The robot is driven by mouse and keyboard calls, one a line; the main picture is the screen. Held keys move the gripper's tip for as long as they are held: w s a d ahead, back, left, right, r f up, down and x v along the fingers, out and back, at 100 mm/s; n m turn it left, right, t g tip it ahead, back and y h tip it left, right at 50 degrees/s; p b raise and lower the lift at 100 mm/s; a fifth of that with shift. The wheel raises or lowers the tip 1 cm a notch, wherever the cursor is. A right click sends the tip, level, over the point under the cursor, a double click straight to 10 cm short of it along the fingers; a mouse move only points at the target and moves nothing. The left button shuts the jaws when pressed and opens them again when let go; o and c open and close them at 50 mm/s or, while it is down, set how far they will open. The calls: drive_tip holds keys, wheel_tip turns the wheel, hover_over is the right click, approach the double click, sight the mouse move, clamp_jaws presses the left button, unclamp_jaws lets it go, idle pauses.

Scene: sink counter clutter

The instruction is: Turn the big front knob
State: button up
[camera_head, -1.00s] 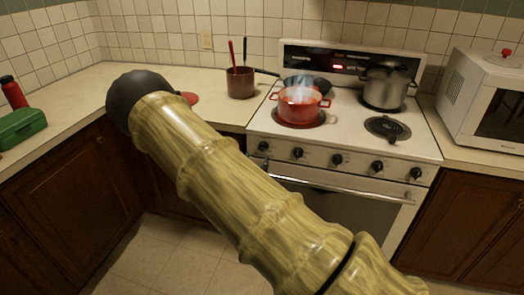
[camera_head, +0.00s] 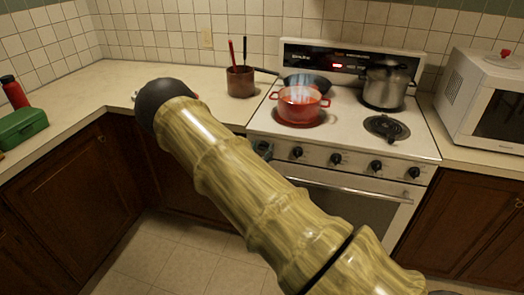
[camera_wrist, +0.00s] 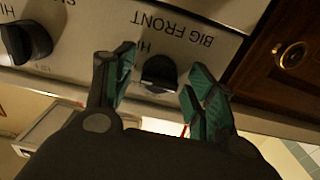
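The big front knob (camera_wrist: 159,73) is a black knob on the stove's front panel, under the upside-down label "BIG FRONT" in the wrist view. My gripper (camera_wrist: 158,88) is open, with one teal-padded finger on each side of the knob and visible gaps between. Whether the fingertips reach past the knob's face is hard to tell. In the head view, a bit of my gripper (camera_head: 263,149) shows at the left end of the knob row, covering that knob. My arm hides the rest of the gripper there.
A neighbouring knob (camera_wrist: 26,42) sits at left in the wrist view. A cabinet with a brass pull (camera_wrist: 291,55) is at right. On the stove stand a steaming red pot (camera_head: 300,108), a dark pan (camera_head: 308,84) and a steel pot (camera_head: 386,86). The oven handle (camera_head: 350,190) runs below the knobs.

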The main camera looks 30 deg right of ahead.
drive_tip(key=c, duration=0.8)
drive_tip(key=shift+f+n+b, duration=0.1)
drive_tip(key=shift+n+b, duration=0.3)
drive_tip(key=shift+b, duration=0.1)
drive_tip(key=shift+c, duration=0.2)
drive_tip(key=shift+n, duration=0.4)
drive_tip(key=o, duration=1)
drive_tip(key=shift+o, duration=0.2)
drive_tip(key=v, duration=1.2)
